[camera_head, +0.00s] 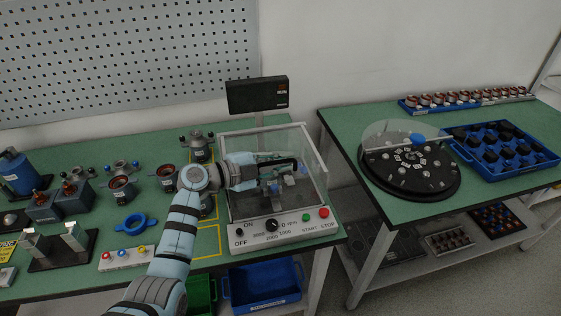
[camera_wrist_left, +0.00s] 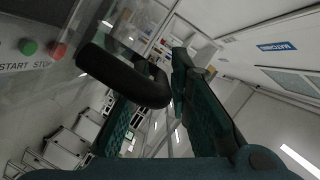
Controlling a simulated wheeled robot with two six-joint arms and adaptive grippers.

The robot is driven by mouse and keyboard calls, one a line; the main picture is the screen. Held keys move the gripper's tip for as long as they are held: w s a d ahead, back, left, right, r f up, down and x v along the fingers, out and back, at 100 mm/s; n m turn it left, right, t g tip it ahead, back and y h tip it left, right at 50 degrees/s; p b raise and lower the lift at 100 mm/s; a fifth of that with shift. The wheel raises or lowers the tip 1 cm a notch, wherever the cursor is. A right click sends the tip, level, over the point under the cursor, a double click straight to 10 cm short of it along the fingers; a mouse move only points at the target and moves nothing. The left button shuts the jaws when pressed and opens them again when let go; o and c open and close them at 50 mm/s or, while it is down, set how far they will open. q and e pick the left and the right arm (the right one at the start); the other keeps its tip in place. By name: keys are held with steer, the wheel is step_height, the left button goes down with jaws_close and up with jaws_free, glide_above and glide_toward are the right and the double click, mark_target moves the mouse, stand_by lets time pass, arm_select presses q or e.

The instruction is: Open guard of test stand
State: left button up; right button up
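The test stand (camera_head: 284,232) stands at the right end of the left table. Its clear guard (camera_head: 308,150) is down over the stand. My left gripper (camera_head: 275,165) is at the guard, partly hidden behind my wrist and the black handle. In the left wrist view, the curved black handle (camera_wrist_left: 125,78) passes between the two spread fingers of my left gripper (camera_wrist_left: 155,85). The fingers look apart, with a gap beside the handle; contact with it is unclear. My right gripper is not in view.
Front panel buttons, green START (camera_head: 307,217) and red STOP (camera_head: 324,212), lie just below the guard. A dark monitor (camera_head: 257,94) stands behind. Stators and fixtures crowd the table to the left. A second table with a black turntable (camera_head: 410,188) is to the right, across a gap.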

arm_select(q)
steer(key=c, duration=0.3)
jaws_close()
steer(key=shift+a, duration=0.1)
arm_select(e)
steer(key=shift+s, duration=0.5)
arm_select(q)
steer(key=shift+w, duration=0.1)
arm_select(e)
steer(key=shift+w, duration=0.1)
